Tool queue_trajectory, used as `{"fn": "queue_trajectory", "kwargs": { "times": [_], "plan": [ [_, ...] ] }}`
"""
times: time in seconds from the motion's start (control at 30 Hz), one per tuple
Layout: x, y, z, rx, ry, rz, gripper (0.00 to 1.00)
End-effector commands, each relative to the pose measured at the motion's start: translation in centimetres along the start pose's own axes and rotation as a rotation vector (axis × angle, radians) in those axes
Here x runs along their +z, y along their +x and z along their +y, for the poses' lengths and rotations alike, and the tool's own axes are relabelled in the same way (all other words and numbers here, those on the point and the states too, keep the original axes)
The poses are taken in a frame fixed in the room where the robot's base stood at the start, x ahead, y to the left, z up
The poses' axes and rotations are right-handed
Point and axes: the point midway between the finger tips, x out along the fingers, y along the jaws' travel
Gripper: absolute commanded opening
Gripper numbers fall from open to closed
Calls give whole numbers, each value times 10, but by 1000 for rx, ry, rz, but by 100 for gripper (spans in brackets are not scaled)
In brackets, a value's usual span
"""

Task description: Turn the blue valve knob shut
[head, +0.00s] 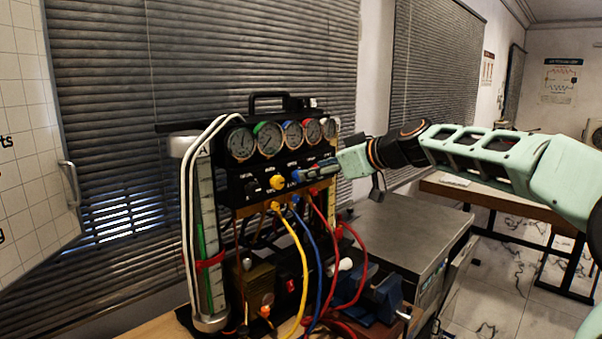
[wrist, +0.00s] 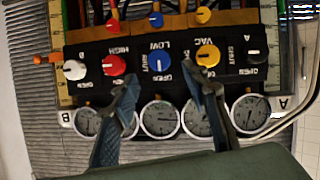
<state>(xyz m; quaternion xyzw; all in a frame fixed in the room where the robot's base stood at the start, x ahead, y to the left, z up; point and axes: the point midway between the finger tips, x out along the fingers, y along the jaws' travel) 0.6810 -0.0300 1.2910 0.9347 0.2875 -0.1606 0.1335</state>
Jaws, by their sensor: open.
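The blue valve knob (wrist: 160,60) is in the middle of the row of knobs in the wrist view, under the label LOW, with SHUT and OPEN printed by it. That view shows the panel upside down. My gripper (wrist: 160,78) is open, one finger on each side of the knob, with nothing between the fingers. I cannot tell whether they touch it or how deep they reach. In the head view the knob (head: 297,175) is partly hidden, and my gripper (head: 322,168) reaches it from the right. The pointer's exact angle is unclear.
A yellow knob (wrist: 208,56) and a red knob (wrist: 114,65) sit close on either side. Several round gauges (head: 271,141) line the panel above the knobs. Yellow, blue and red hoses (head: 298,250) hang below. A grey metal cabinet (head: 405,232) stands at the right.

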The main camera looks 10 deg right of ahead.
Motion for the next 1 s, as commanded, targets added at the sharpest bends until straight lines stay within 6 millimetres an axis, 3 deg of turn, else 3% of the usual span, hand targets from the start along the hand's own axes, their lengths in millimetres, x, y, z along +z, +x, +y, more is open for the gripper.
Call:
{"fn": "queue_trajectory", "kwargs": {
  "times": [0.3, 0.5, 0.93, 1.0],
  "plan": [
    [-1, 42, -2, -4, 1, -1, 42],
    [0, 59, -1, -2, 2, -1, 42],
    [1, 66, 0, 1, 1, -1, 42],
    [1, 66, 0, 1, 1, -1, 35]
  ]
}}
